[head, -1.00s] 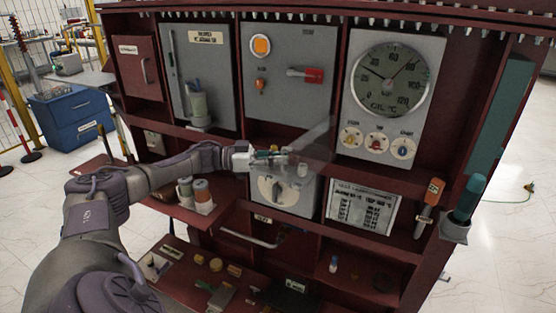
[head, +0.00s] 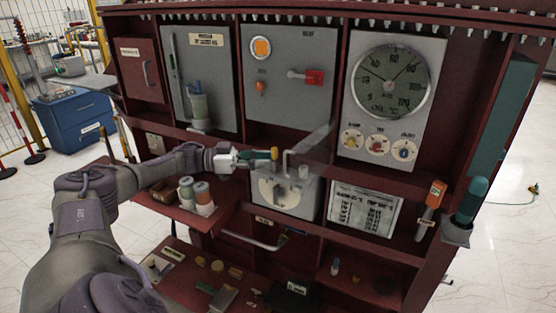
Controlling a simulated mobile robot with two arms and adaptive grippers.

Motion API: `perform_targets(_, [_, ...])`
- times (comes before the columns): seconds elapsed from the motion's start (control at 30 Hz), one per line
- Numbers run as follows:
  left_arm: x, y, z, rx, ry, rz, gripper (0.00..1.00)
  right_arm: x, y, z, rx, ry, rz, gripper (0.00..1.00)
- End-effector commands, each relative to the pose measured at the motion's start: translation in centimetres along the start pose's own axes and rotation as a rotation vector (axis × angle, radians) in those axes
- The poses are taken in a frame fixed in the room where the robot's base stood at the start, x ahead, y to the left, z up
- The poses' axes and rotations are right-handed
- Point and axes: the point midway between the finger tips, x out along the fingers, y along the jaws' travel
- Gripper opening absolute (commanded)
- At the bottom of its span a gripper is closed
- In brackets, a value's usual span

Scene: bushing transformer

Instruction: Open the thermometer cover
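The oil thermometer (head: 390,80) is a large round dial on a grey panel at the upper right. A clear, tilted plate (head: 314,142), which may be the cover, stands over a pale box (head: 285,194) with a half-round scale below the middle panel. A thin pale handle (head: 287,162) shows at its left end. My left gripper (head: 262,157) reaches in from the left, just left of this handle, above the box. My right gripper is out of view.
A red side shelf (head: 178,207) with spools (head: 203,194) lies below my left forearm. A printed plate (head: 362,208) is right of the box. A grey panel with a red switch (head: 313,77) is above. Small parts lie on the lower shelf (head: 190,290).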

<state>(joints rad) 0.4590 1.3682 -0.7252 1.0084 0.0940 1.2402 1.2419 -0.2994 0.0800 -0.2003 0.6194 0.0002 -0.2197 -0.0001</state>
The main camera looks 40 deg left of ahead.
Motion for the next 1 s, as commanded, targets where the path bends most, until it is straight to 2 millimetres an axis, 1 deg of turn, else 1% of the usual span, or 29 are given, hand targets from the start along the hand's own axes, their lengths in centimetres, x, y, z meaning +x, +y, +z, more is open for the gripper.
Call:
perform_targets(0.03, [-1.2, -0.1, 0.1, -0.001, -0.004, -0.003, 0.35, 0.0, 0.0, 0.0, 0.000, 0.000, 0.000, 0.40])
perform_targets(0.1, [-2.6, -0.1, 0.1, -0.001, -0.004, -0.002, 0.35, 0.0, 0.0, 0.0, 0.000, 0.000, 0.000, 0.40])
perform_targets(0.2, [-4.1, -0.1, 0.1, -0.001, -0.001, -0.001, 0.35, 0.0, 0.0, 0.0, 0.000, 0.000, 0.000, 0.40])
perform_targets(0.33, [-5.3, -0.1, 0.0, 0.000, 0.000, 0.000, 0.35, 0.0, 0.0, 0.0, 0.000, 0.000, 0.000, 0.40])
perform_targets(0.5, [-5.8, -0.1, -0.1, 0.000, 0.001, 0.002, 0.35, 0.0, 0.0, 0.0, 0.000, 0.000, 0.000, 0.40])
perform_targets(1.0, [-5.7, -0.1, 0.0, 0.000, 0.002, 0.002, 0.35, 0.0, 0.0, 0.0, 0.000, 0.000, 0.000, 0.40])
